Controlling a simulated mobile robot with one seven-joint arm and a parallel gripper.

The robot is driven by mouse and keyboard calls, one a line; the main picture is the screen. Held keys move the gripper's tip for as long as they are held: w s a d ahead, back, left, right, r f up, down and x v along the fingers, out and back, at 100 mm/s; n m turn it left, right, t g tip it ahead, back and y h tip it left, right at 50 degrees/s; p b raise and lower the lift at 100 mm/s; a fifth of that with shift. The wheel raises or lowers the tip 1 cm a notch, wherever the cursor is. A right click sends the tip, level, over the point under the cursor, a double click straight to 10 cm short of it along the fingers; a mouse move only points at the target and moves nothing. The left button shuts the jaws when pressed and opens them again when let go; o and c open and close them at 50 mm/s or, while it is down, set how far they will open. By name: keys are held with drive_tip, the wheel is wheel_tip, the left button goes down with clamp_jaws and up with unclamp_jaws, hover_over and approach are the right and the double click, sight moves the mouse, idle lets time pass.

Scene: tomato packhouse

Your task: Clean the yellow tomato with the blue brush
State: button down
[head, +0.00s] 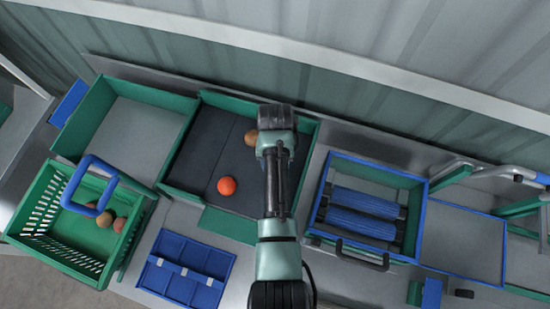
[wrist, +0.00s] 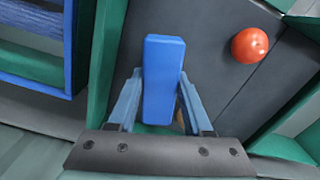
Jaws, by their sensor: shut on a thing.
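My gripper (wrist: 160,78) is shut on the blue brush (wrist: 164,85), which shows as a plain blue block between the two fingers in the wrist view. Its underside is hidden. A yellow-brown tomato (head: 251,138) lies on the dark tray floor in the head view, partly covered by my arm. In the wrist view only a small brownish sliver (wrist: 180,118) shows beside the brush, near the right finger. I cannot tell whether brush and tomato touch. In the head view my arm hides the gripper and brush.
A red tomato (head: 227,186) lies on the same dark floor of the green-walled tray (head: 180,190). A green crate (head: 40,222) with several tomatoes stands at left. A blue-rimmed box (head: 322,205) with blue rollers is at right. A blue divided tray (head: 163,275) is in front.

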drive_tip(key=shift+s+a+f+p, duration=0.1)
drive_tip(key=shift+s+f+p, duration=0.05)
drive_tip(key=shift+s+p, duration=0.7)
drive_tip(key=shift+s+f+p, duration=0.1)
drive_tip(key=shift+s+p, duration=0.45)
drive_tip(key=shift+s, duration=0.45)
drive_tip(key=shift+w+r+b, duration=0.1)
drive_tip(key=shift+w+b, duration=1.3)
drive_tip(key=shift+w, duration=1)
drive_tip(key=shift+s+r, duration=0.1)
drive_tip(key=shift+s+p, duration=1.05)
drive_tip(key=shift+p, duration=0.1)
drive_tip(key=shift+s+p, duration=0.65)
drive_tip(key=shift+s, duration=0.45)
